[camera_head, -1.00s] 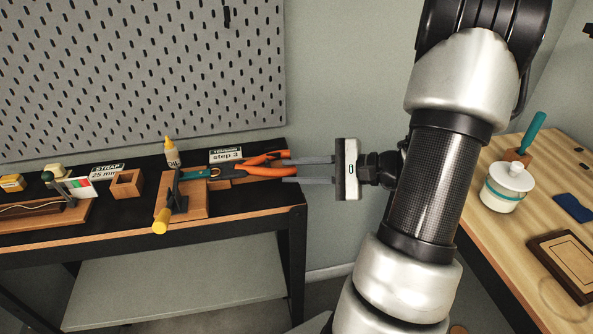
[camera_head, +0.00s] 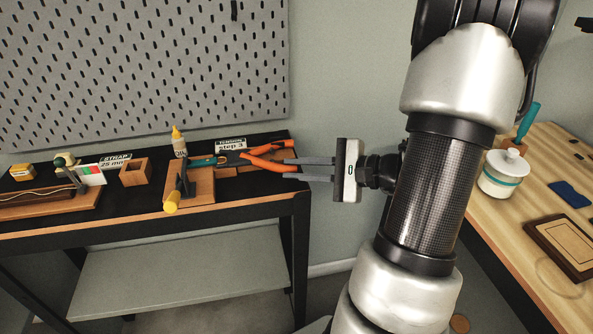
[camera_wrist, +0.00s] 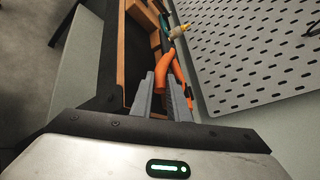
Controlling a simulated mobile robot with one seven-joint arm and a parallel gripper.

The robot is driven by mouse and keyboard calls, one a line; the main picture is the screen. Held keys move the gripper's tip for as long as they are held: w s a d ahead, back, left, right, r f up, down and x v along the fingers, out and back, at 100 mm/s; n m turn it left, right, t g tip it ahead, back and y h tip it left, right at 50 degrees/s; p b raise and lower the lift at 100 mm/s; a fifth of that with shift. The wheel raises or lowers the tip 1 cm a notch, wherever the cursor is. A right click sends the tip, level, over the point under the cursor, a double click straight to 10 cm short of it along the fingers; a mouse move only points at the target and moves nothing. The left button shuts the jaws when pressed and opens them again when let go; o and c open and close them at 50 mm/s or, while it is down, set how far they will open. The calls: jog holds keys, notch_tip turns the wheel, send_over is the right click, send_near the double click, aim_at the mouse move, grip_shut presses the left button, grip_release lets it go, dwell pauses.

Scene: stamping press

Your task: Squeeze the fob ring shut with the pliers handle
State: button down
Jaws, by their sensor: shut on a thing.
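The pliers (camera_head: 266,163) have orange handles and lie at the right end of the black bench, with the handles spread apart. My gripper (camera_head: 284,168) is shut on the nearer handle, close to its end. The farther handle (camera_head: 275,144) lies outside the fingers. In the wrist view, my gripper (camera_wrist: 161,82) has one orange handle (camera_wrist: 163,66) between its fingers, and the other (camera_wrist: 179,70) shows beyond the right finger. A teal strip (camera_head: 203,162) lies on the wooden block by the pliers' dark jaws. The fob ring is too small to make out clearly.
A wooden block (camera_head: 203,192) with a dark upright lever and a yellow knob (camera_head: 171,205) stands left of the pliers. A glue bottle (camera_head: 179,142) and a step 3 sign (camera_head: 231,144) stand behind. A pegboard (camera_head: 140,70) rises at the back.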

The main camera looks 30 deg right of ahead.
jog(key=shift+s+a+f, duration=0.15)
jog(key=shift+a, duration=0.15)
jog(key=c, duration=2)
grip_release()
jog(key=p+v, duration=0.2)
jog(key=v, duration=1.5)
jog(key=shift+d, duration=0.35)
